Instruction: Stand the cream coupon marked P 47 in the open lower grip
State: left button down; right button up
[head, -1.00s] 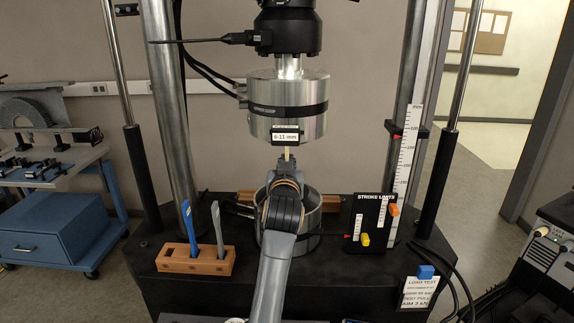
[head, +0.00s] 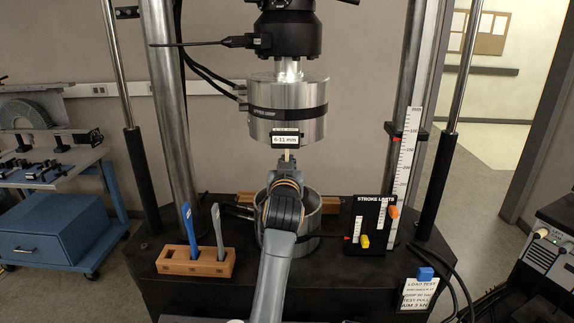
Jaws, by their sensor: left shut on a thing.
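My left gripper (head: 288,164) is shut on a narrow cream coupon (head: 288,154), which stands upright in its fingertips just below the upper grip. Only a short upper piece of the coupon shows, and no marking can be read on it. The lower grip (head: 313,212) is a silver cylinder on the black machine bed, below and behind my left gripper. My arm hides its middle, so its opening cannot be seen. My right gripper is out of view.
The silver upper grip (head: 287,95) hangs directly above, with a 6-11 mm label. A wooden rack (head: 195,263) with a blue and a grey handled tool stands left. A black stroke limits panel (head: 368,222) and a white scale (head: 407,160) stand right. Columns flank both sides.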

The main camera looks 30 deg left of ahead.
pick_arm(q)
jog(key=shift+x, duration=1.55)
jog(key=shift+x, duration=1.5)
jog(key=shift+f+b, duration=0.1)
jog(key=shift+b, duration=0.2)
jog(key=shift+f+b, duration=0.45)
jog(key=shift+f, duration=0.35)
